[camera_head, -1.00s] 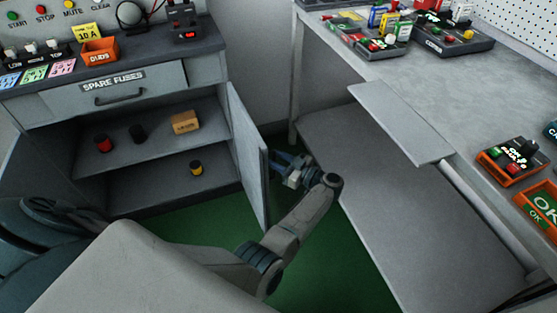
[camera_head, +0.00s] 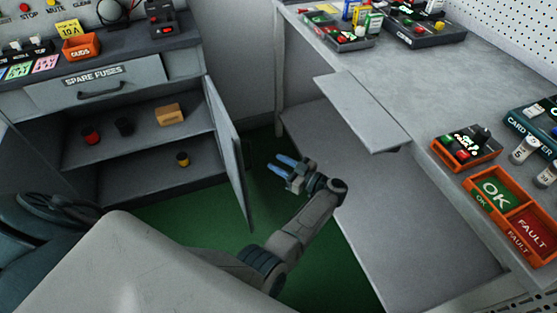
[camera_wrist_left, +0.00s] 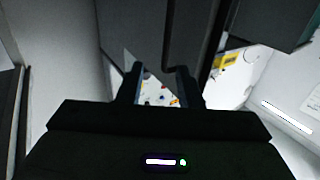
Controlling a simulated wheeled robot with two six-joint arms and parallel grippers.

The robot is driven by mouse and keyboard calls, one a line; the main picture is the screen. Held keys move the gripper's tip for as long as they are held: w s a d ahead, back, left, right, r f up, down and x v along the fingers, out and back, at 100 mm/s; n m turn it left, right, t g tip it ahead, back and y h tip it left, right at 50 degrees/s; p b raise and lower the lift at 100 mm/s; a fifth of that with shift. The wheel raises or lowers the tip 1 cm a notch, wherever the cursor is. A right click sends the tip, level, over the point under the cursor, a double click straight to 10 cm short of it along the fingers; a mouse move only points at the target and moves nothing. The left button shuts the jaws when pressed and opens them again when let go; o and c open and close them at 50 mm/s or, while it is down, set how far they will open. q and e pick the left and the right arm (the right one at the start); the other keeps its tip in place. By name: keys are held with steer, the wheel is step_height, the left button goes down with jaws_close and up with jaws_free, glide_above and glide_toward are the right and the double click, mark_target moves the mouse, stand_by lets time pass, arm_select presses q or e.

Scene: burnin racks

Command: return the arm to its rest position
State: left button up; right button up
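My left arm (camera_head: 300,232) reaches up from the bottom middle of the head view. Its gripper (camera_head: 279,166) is open and empty, with two blue fingers apart. It hangs over the green floor, between the open cabinet door (camera_head: 230,150) on its left and the workbench on its right. In the left wrist view the gripper (camera_wrist_left: 160,84) also shows as two dark fingers with a gap and nothing between them. My right gripper is not in view.
The grey cabinet (camera_head: 150,75) has a closed spare fuses drawer and open shelves. The workbench (camera_head: 420,85) has a lowered flap (camera_head: 360,112) close to my gripper. An orange OK/FAULT tray (camera_head: 466,196) sits at the bench edge. Green floor (camera_head: 262,213) is free around the gripper.

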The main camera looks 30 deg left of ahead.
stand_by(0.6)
